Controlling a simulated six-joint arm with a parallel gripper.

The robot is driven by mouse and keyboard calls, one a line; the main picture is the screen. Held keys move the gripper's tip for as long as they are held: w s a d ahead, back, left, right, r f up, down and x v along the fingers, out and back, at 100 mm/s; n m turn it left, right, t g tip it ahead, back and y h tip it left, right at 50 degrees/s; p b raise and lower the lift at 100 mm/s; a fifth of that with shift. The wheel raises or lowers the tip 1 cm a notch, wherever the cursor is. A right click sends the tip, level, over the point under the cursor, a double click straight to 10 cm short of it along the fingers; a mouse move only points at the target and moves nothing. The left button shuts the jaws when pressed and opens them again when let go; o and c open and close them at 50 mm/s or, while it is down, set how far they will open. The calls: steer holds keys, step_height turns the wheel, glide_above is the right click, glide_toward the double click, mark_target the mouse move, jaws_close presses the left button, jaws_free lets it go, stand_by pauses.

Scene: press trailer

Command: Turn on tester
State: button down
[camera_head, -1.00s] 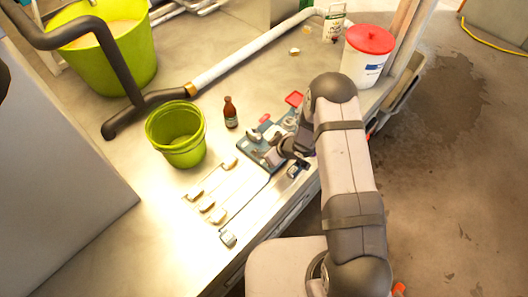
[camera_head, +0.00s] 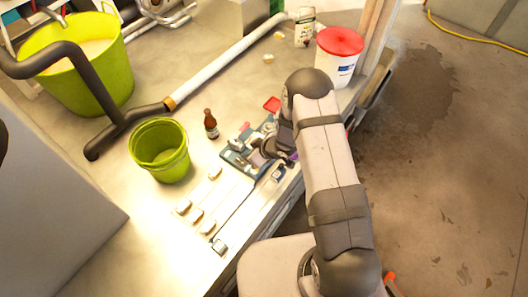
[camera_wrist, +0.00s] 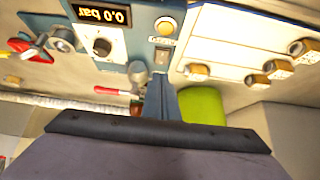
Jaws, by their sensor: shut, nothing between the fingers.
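The tester (camera_head: 235,158) is a blue-grey unit on the bench, partly hidden by my arm in the head view. In the wrist view the tester panel (camera_wrist: 142,32) appears upside down. It carries a lit display (camera_wrist: 101,15) reading 0.0 bar, a dark knob (camera_wrist: 102,47), a round yellow button or lamp (camera_wrist: 165,25) and a small switch (camera_wrist: 162,57). My gripper (camera_wrist: 161,82) is shut and empty, its tip close to the panel edge by the switch. I cannot tell whether it touches. The head view shows my gripper at the tester too (camera_head: 268,150).
Red-handled valves (camera_wrist: 35,45) are beside the panel. A green bucket (camera_head: 160,160), brown bottle (camera_head: 210,125) and red-lidded tub (camera_head: 338,68) stand on the bench. The bench's left front is clear.

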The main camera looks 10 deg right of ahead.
steer(key=s+d+f+b+v, duration=0.1)
steer(key=b+v, duration=0.2)
steer(key=v, duration=0.7)
steer(key=shift+s+f, duration=0.15)
steer(key=shift+f, duration=0.15)
steer(key=shift+d, duration=0.1)
